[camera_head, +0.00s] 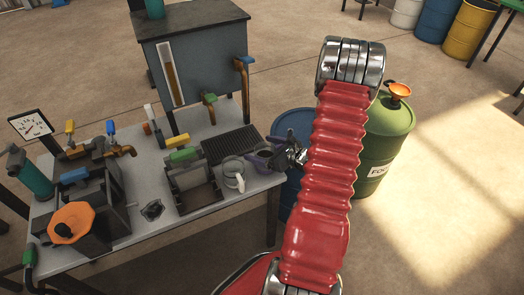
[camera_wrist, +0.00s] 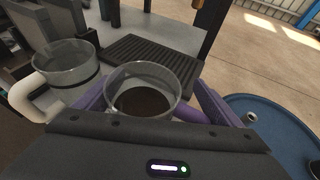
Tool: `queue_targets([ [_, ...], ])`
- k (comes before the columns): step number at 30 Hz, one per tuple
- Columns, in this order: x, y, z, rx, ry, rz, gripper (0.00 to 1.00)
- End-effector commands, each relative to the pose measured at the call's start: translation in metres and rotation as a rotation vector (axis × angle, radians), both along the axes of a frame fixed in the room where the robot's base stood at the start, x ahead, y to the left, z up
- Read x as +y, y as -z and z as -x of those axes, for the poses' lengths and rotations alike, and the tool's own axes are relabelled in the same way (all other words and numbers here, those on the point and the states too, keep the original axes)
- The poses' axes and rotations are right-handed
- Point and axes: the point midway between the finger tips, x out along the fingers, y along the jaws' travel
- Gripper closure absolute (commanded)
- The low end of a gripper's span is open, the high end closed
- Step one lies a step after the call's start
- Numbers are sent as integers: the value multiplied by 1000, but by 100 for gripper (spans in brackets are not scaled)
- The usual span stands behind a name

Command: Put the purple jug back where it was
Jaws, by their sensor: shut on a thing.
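The purple jug (camera_head: 257,161) is a clear vessel with purple parts and dark contents, at the right end of the metal table. In the wrist view the jug (camera_wrist: 183,85) is upright, just beyond my gripper, with purple parts on both sides. My gripper (camera_head: 289,157) is shut on the jug from the right side; its fingertips are partly hidden. I cannot tell whether the jug's base touches the table. A similar jug with a white handle (camera_head: 233,176) stands left of it, also in the wrist view (camera_wrist: 66,64).
A black ribbed grate (camera_head: 230,143) lies just behind the jugs on the table (camera_head: 150,175). A grey tank (camera_head: 205,75) with taps stands behind. A blue drum (camera_head: 290,122) and a green drum (camera_head: 385,135) stand off the table's right end.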

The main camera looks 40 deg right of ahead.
Motion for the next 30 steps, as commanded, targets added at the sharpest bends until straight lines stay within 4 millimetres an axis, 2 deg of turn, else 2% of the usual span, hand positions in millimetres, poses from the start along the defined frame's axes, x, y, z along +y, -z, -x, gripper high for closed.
queue_targets([
  [4, 0, 10, 0, 0, 0, -1, 38],
  [15, 1, 12, 0, 0, 0, 0, 38],
  [16, 0, 12, 0, 1, 0, 0, 10],
  [21, 1, 12, 0, 0, 0, 1, 0],
  [30, 1, 10, 0, 0, 0, 1, 0],
])
